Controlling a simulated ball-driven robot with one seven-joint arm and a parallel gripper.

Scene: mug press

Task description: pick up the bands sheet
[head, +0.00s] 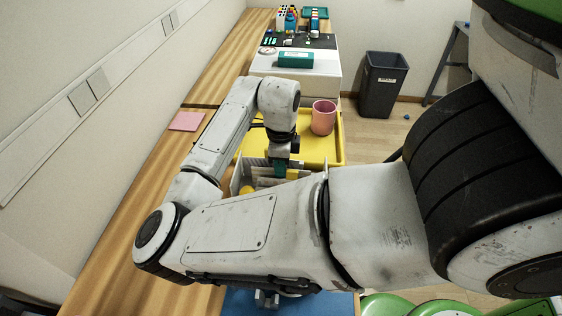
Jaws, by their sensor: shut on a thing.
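My gripper (281,168) points down into a light-coloured rack (237,180) that stands at the near side of the yellow tray. Several pale sheets (266,181) stand in the rack, partly hidden by my arm. The gripper is shut on a sheet among them. The pattern on that sheet is too small and too covered to read, so I cannot tell by sight that it is the bands sheet. A pink mug (323,117) stands upright in the yellow tray (334,153), to the right of and beyond my gripper, apart from it.
A white machine (325,68) with a teal block (295,60) on it stands beyond the tray. A pink pad (187,121) lies on the wooden bench at left. A blue mat (236,301) lies nearest. A dark bin (382,84) stands on the floor at right.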

